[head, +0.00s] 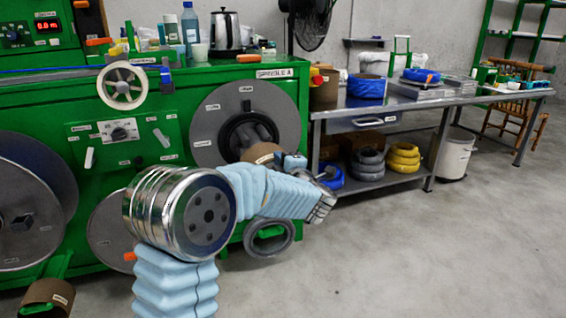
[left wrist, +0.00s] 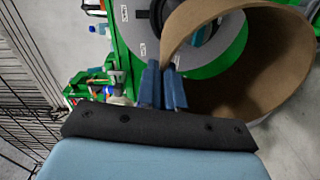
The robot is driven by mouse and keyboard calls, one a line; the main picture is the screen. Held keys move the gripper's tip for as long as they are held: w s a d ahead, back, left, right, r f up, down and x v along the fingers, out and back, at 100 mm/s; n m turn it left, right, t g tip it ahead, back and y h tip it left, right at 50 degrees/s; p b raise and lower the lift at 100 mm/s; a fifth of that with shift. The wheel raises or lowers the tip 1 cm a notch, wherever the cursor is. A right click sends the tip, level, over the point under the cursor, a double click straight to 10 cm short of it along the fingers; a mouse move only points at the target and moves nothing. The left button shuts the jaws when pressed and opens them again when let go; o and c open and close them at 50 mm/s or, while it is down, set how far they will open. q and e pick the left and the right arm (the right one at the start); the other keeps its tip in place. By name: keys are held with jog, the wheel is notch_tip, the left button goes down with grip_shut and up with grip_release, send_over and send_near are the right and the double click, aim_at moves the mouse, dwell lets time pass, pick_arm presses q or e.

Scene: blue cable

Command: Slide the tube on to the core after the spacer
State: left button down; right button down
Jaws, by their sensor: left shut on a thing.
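A brown cardboard tube (head: 262,153) with a small label is in front of the lower part of the grey disc (head: 214,128) under the SPINDLE A sign. My left gripper (head: 283,160) is at the tube's right side. In the left wrist view its blue fingers (left wrist: 165,88) are shut on the wall of the tube (left wrist: 290,45), which stands out to the right. The black core (head: 246,132) sits at the middle of the disc, just above the tube. The tube looks apart from the core, but the gap is unclear. I cannot make out the spacer for certain. My right gripper is out of view.
A green machine cabinet (head: 160,95) carries a white pulley (head: 122,86) and a kettle (head: 226,30). A grey ring (head: 269,238) is low at its front. A steel bench (head: 440,97) stands right, with coils on its shelf. The floor right is clear.

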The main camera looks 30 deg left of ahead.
aim_at(270, 147)
pick_arm(q)
jog(key=shift+x, duration=1.5)
jog(key=shift+p+x, duration=0.3)
jog(key=shift+x, duration=2.6)
jog(key=shift+r+p+x, duration=0.2)
jog(key=shift+p+x, duration=2.1)
jog(key=shift+x, duration=3.3)
jog(key=shift+w, duration=0.1)
jog(key=shift+w+d+r+p, duration=0.15)
jog(key=shift+w+d+p, duration=0.2)
jog(key=shift+p, duration=0.05)
jog(key=shift+p+x, duration=0.8)
jog(key=shift+x, duration=0.1)
jog(key=shift+w+a+r, duration=0.1)
jog(key=shift+a+r, duration=0.1)
jog(key=shift+f+b, duration=0.3)
jog(key=shift+f, duration=0.35)
